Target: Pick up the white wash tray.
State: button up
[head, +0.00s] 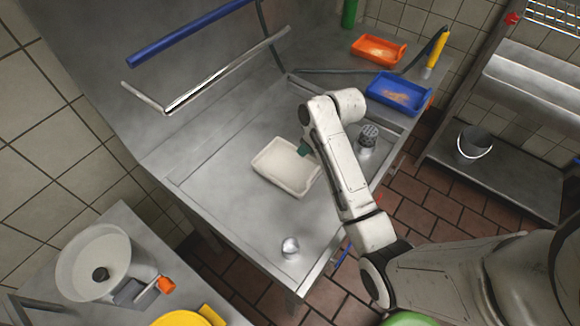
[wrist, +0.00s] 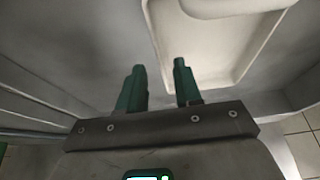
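The white wash tray (head: 284,169) lies on the metal sink surface in the head view, left of my arm. It is a shallow, rectangular, off-white tray. In the wrist view the tray (wrist: 215,60) fills the upper middle and right, partly cut off by the top edge. My gripper (head: 304,147) is at the tray's right far edge in the head view, mostly hidden by my wrist. In the wrist view my gripper (wrist: 159,65) shows two green fingers standing apart with nothing between them. The right finger overlaps the tray's edge; the left finger is beside it. Contact cannot be told.
An orange tray (head: 378,49) and a blue tray (head: 397,93) stand at the back right. A perforated metal shaker (head: 369,136) stands right of my arm. A small shiny cup (head: 290,247) sits near the front edge. Metal surface around the white tray is clear.

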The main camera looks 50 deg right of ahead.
aim_at(288, 163)
jog(key=shift+x, duration=1.5)
jog(key=shift+s, duration=0.1)
jog(key=shift+c, duration=0.2)
grip_shut()
